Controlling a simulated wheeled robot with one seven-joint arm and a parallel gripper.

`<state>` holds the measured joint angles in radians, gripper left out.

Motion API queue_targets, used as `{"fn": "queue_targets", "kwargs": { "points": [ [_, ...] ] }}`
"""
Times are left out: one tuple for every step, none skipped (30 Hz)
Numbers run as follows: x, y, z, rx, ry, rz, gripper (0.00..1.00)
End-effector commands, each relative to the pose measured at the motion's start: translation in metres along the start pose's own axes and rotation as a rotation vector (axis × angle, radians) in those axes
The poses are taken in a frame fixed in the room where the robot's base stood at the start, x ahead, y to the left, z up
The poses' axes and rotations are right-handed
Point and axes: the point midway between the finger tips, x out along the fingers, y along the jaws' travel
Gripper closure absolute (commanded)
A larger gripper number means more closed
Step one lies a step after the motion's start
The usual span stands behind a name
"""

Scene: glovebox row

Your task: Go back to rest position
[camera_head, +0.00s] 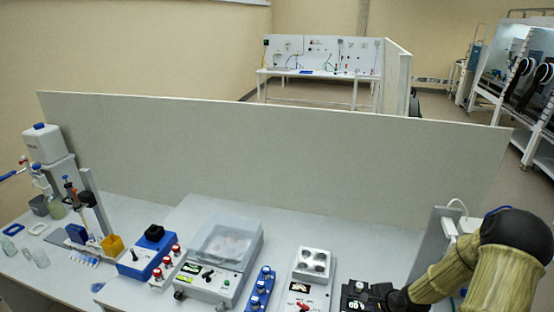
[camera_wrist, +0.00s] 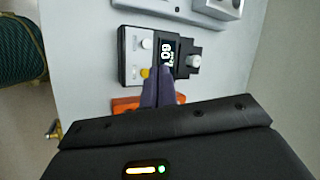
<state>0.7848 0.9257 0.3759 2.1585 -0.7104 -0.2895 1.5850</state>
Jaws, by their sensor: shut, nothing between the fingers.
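My gripper (camera_wrist: 164,76) shows in the wrist view with its dark fingers together and nothing between them. The fingertips overlap the lower edge of a small black device (camera_wrist: 135,58) with a lit display, a white knob and a yellow button. I cannot tell whether they touch it. In the head view my arm comes in at the lower right, over the same end of the bench as a black device (camera_head: 357,293). The fingers cannot be made out there.
A grey partition (camera_head: 270,145) stands behind. An orange item (camera_wrist: 124,104) lies by the fingers. The bench behind the block is clear.

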Motion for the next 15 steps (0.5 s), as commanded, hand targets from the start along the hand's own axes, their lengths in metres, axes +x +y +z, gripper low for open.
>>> {"fn": "queue_targets", "kwargs": {
  "points": [
    [-0.003,0.000,0.008,-0.100,0.024,0.035,1.00],
    [-0.007,0.000,0.012,-0.155,0.035,0.058,1.00],
    [-0.012,0.000,0.018,-0.227,0.050,0.086,1.00],
    [-0.017,0.001,0.022,-0.281,0.060,0.108,1.00],
    [-0.021,0.001,0.027,-0.334,0.068,0.129,1.00],
    [-0.027,0.002,0.033,-0.403,0.079,0.156,1.00],
    [-0.032,0.002,0.037,-0.454,0.086,0.175,1.00],
    [-0.037,0.003,0.042,-0.504,0.092,0.194,1.00],
    [-0.044,0.004,0.049,-0.569,0.098,0.220,1.00],
    [-0.049,0.004,0.054,-0.618,0.102,0.236,1.00],
    [-0.054,0.006,0.059,-0.666,0.104,0.255,1.00],
    [-0.061,0.007,0.067,-0.728,0.106,0.276,1.00],
    [-0.066,0.009,0.072,-0.772,0.106,0.291,1.00],
    [-0.071,0.011,0.078,-0.817,0.105,0.307,1.00],
    [-0.079,0.013,0.086,-0.876,0.102,0.326,1.00]
  ]
}}
